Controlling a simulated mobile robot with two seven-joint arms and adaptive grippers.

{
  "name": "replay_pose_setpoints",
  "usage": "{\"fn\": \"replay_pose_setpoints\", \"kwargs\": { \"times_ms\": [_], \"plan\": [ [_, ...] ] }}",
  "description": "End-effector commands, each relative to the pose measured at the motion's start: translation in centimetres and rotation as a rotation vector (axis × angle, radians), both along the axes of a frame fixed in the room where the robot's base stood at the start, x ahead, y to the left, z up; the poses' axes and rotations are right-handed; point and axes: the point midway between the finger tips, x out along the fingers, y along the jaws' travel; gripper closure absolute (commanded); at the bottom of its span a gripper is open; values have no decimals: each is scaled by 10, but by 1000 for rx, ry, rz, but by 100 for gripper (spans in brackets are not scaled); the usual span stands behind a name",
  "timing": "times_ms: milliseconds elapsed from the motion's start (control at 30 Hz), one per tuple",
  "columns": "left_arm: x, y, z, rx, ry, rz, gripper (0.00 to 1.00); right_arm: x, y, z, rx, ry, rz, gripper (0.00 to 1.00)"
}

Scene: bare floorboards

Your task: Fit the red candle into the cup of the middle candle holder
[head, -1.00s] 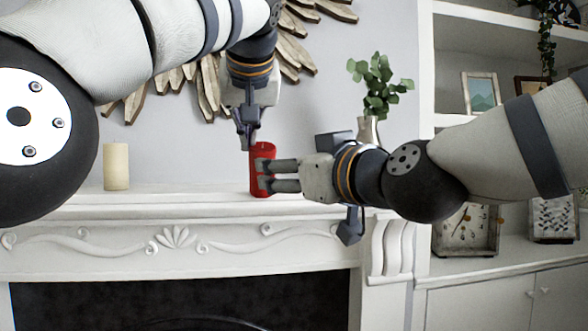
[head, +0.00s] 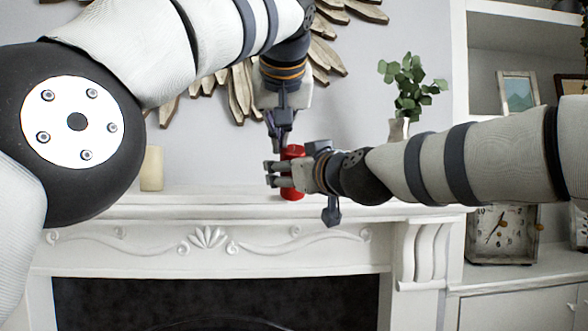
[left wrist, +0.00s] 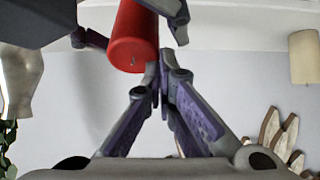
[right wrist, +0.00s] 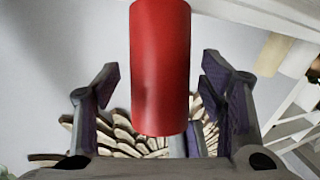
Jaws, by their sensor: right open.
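My right gripper (head: 272,174) is open around the candle, coming in from the right. In the right wrist view the candle (right wrist: 160,70) is between the fingers, with a gap on each side. My left gripper (head: 282,147) points down just above the candle's top. In the left wrist view its fingertips (left wrist: 160,82) are together and empty, beside the candle's wick end (left wrist: 132,50). I cannot see a candle holder or its cup in any view.
A cream candle (head: 152,168) stands on the white mantel (head: 225,199) to the left. A plant in a vase (head: 398,129) is at the right end. A wooden sunburst decoration (head: 322,45) hangs on the wall behind. A shelf with a clock (head: 502,234) stands to the right.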

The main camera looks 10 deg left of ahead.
Motion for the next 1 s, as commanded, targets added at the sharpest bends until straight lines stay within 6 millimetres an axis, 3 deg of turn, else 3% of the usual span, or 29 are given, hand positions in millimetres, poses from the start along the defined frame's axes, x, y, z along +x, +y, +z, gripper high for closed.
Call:
{"fn": "replay_pose_setpoints", "kwargs": {
  "times_ms": [267,500,533,767,1000],
  "plan": [
    [1,0,-2,1,3,0,100,1,1,-1,0,1,0,36],
    [1,0,-2,1,3,0,100,1,0,-1,0,1,0,90],
    [1,0,-2,1,3,0,100,1,0,-1,0,1,0,93],
    [-11,-3,8,1,0,-1,100,1,0,-1,0,1,0,93],
    [-54,-16,43,1,-3,1,100,1,0,-1,0,2,0,93]
  ]
}}
